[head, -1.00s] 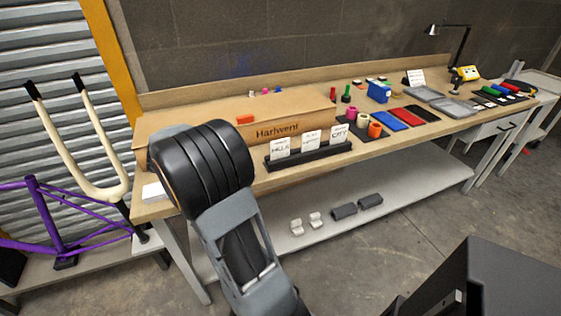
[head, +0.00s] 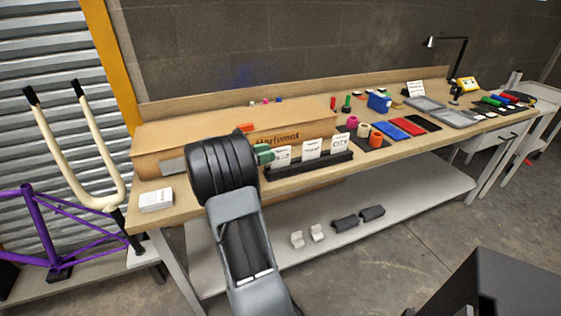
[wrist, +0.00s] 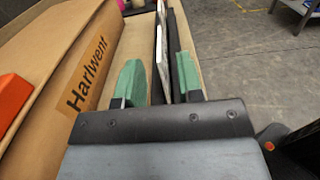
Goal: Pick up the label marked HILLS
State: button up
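The HILLS label (head: 282,156) is a small white card standing upright at the left end of a black rack (head: 310,165) on the bench. Its lettering is too small to read surely now. My gripper is at the label's left side in the head view, with a green fingertip (head: 264,154) by its edge. In the wrist view my gripper (wrist: 158,80) is open, its two green-tipped fingers on either side of the white label (wrist: 166,75), seen edge-on. I cannot tell whether either finger touches it.
A long cardboard box (head: 165,140) marked Harlwent stands right behind the rack, close to my gripper. Two other cards, the middle one (head: 312,149) and CITY (head: 340,143), stand on the rack. A white stack (head: 156,200) lies on the left bench corner.

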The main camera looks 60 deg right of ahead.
aim_at(281, 149)
jog(key=shift+x, duration=2.6)
jog(key=shift+c, duration=0.3)
grip_shut()
